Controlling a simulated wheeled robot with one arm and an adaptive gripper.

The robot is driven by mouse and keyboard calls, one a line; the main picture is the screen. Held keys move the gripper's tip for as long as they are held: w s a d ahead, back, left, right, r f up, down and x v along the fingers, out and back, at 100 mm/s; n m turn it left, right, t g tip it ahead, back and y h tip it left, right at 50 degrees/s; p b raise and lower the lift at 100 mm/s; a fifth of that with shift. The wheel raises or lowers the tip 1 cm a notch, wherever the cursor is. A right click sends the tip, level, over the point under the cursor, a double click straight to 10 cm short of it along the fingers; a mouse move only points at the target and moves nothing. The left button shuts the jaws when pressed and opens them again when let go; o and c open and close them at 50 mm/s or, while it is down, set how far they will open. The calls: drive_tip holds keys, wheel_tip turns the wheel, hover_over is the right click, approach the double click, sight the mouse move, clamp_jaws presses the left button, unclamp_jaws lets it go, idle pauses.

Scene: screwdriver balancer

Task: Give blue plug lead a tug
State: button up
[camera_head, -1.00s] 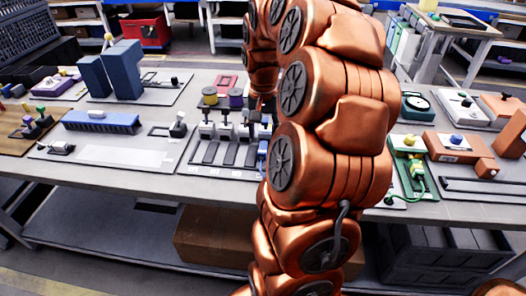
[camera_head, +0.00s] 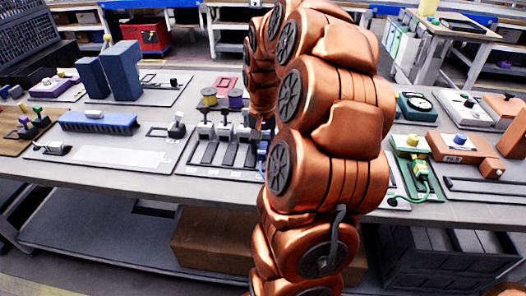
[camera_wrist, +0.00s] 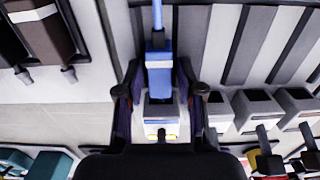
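The blue plug (camera_wrist: 158,80) sits in a pale socket block (camera_wrist: 160,128) in the wrist view, and its blue lead (camera_wrist: 157,15) runs to the top edge. My gripper (camera_wrist: 159,75) has one finger on each side of the plug. A narrow gap shows between each finger and the plug, so it looks open around it. In the head view, a bit of the blue plug (camera_head: 263,149) shows at the left edge of my copper arm, which hides most of the gripper.
Left of the plug is a board with dark levers (camera_head: 228,150) and yellow and purple spools (camera_head: 209,97). A blue brush-like block (camera_head: 98,122) lies further left. Right of my arm are a green plug station (camera_head: 412,170) and an orange-brown block (camera_head: 458,148).

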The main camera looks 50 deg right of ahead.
sight(263, 147)
clamp_jaws()
drive_tip(key=shift+s+a, duration=0.1)
idle(0.6)
drive_tip(key=shift+d, duration=0.2)
idle(0.5)
drive_tip(key=shift+o, duration=1.7)
unclamp_jaws()
drive_tip(key=shift+r+p, duration=0.75)
drive_tip(key=shift+r, duration=2.75)
